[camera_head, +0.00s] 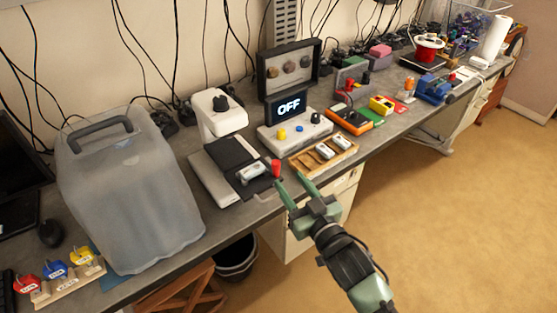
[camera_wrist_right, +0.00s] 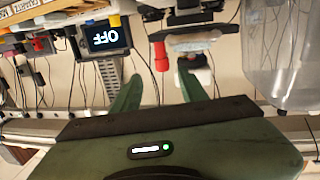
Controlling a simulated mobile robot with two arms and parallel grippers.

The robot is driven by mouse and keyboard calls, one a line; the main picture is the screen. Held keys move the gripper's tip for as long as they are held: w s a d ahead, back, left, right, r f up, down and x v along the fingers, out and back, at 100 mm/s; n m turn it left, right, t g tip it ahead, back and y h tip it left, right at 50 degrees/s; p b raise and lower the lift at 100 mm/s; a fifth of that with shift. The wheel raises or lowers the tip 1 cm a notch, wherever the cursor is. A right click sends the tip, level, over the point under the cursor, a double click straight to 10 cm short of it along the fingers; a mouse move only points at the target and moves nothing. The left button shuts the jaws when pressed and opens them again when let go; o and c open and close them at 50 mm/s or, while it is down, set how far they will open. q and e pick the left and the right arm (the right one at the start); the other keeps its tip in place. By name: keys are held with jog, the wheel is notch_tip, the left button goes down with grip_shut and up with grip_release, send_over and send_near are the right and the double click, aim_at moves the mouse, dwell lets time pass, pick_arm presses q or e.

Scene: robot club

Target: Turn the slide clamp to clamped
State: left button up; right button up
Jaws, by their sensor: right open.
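The slide clamp seems to be the small part with a red handle (camera_head: 276,168) at the front edge of a black stage, beside a pale piece (camera_head: 251,173). In the right wrist view the red handle (camera_wrist_right: 160,56) shows between the lines of my two fingers, just beyond their tips. My right gripper (camera_head: 290,181) is open and empty, just in front of the bench edge, with its fingertips close to the red handle. I cannot tell if they touch it. I see no label giving the clamp's setting. My left gripper is not in view.
A white microscope-like device (camera_head: 218,115) stands behind the stage. A large translucent jug (camera_head: 130,200) is to the left. A white control box with an "OFF" display (camera_head: 289,107) and a wooden tray (camera_head: 300,165) are to the right. The floor before the bench is open.

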aim_at(278, 166)
jog(key=x, duration=0.2)
jog(key=p+x, duration=0.1)
jog(key=x, duration=0.4)
jog(key=shift+s+a+r+p, duration=0.15)
jog(key=shift+r+p, duration=0.1)
jog(key=shift+p, duration=0.15)
jog(key=shift+w+a, duration=0.3)
jog(key=shift+w, duration=0.25)
jog(key=shift+f, duration=0.1)
grip_shut()
